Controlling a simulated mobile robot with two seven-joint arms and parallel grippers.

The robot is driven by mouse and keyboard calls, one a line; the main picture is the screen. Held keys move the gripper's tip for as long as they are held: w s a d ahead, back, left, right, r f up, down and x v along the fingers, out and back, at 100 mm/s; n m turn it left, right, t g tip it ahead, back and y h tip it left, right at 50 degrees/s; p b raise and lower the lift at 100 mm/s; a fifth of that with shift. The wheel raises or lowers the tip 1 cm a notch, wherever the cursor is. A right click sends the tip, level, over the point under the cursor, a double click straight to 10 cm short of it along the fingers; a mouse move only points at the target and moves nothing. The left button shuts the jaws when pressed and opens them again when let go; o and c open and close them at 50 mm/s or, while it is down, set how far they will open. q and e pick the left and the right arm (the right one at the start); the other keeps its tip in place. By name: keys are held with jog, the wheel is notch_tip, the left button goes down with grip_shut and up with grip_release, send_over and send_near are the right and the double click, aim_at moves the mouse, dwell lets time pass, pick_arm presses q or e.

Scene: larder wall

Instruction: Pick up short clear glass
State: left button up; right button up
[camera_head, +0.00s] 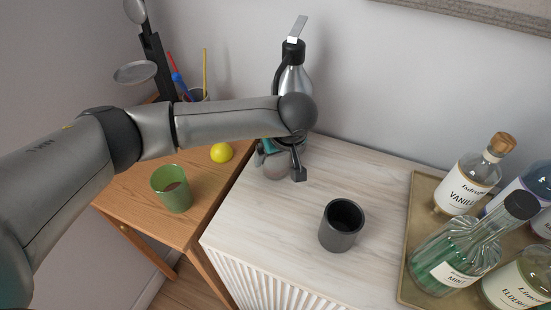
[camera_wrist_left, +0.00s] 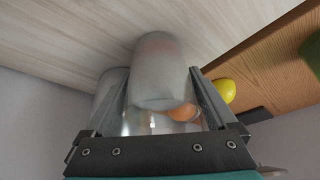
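The short clear glass (camera_head: 275,167) stands on the pale wood cabinet top near its left edge, partly hidden by my left gripper. It also shows in the left wrist view (camera_wrist_left: 160,72), between the two fingers. My left gripper (camera_head: 280,166) is open, with a finger on each side of the glass. In the left wrist view the gripper (camera_wrist_left: 160,85) has its fingers well apart, and the glass lies between or just past their tips. I cannot tell whether either finger touches it. My right gripper is not in view.
A steel jug (camera_head: 294,78) stands behind my left gripper. A dark grey cup (camera_head: 341,226) stands to the right, with a tray (camera_head: 417,205) of bottles beyond. A wooden side table (camera_head: 136,186) holds a green cup (camera_head: 171,189) and a yellow ball (camera_head: 221,153).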

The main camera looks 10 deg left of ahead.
pick_arm(q)
jog(key=shift+w+r, duration=0.1)
grip_shut()
dwell(0.4)
jog(key=shift+r, duration=0.1)
jog(key=shift+r, duration=1.6)
jog(key=shift+s+a, duration=0.55)
jog(key=shift+s, duration=2.35)
jog(key=shift+s+a, duration=0.6)
jog(key=shift+s, duration=2.35)
jog(key=shift+s+a, duration=0.55)
jog(key=shift+s, duration=2.35)
